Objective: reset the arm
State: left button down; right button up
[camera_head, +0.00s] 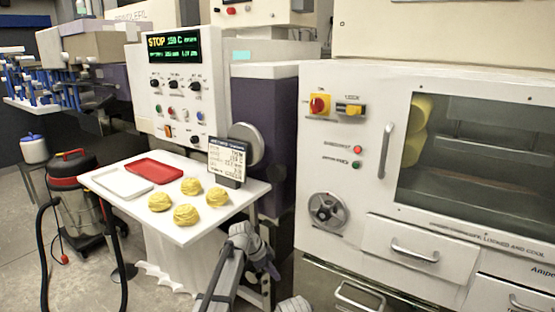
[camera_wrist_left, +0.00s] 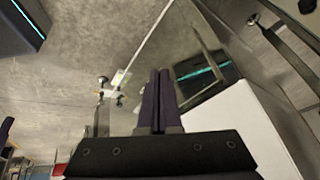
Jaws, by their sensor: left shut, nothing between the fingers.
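My left arm rises at the bottom centre of the head view, in front of the small white table's right end. Its left gripper (camera_head: 273,270) points down beside the table's front right corner. In the left wrist view the two dark fingers of the left gripper (camera_wrist_left: 159,78) are pressed together with nothing between them. Below them lies grey floor. My right gripper does not show; only a grey arm piece shows at the bottom edge of the head view.
The white table (camera_head: 185,232) holds several yellow round pieces (camera_head: 187,214), a red tray (camera_head: 153,171), a white tray (camera_head: 122,183) and a small display (camera_head: 228,160). A white cabinet (camera_head: 375,200) stands close on the right. A vacuum cleaner (camera_head: 78,190) stands on the left floor.

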pick_arm(q)
jog(key=s+a+f+n+y, duration=0.1)
jog(key=s+a+n+y, duration=0.1)
jog(key=s+a+n, duration=0.45)
jog(key=s+a+f+n+g+y, duration=0.1)
jog(key=s+a+n, duration=0.3)
jog(key=s, duration=0.6)
jog(key=s+a+n+y, duration=0.2)
jog(key=s+a+n, duration=0.4)
jog(key=s, duration=0.3)
jog(key=s+d+r+m+p, duration=0.1)
jog(key=s+d+r+p, duration=0.1)
jog(key=r+p, duration=0.5)
jog(key=s+d+r+m+p, duration=0.1)
jog(key=s+d+r+p, duration=0.1)
jog(key=d+r+p, duration=0.3)
jog(key=s+d+r+m+g+y+p, duration=0.1)
jog(key=d+r+p, duration=0.3)
jog(key=r+p, duration=0.6)
jog(key=shift+s, duration=0.5)
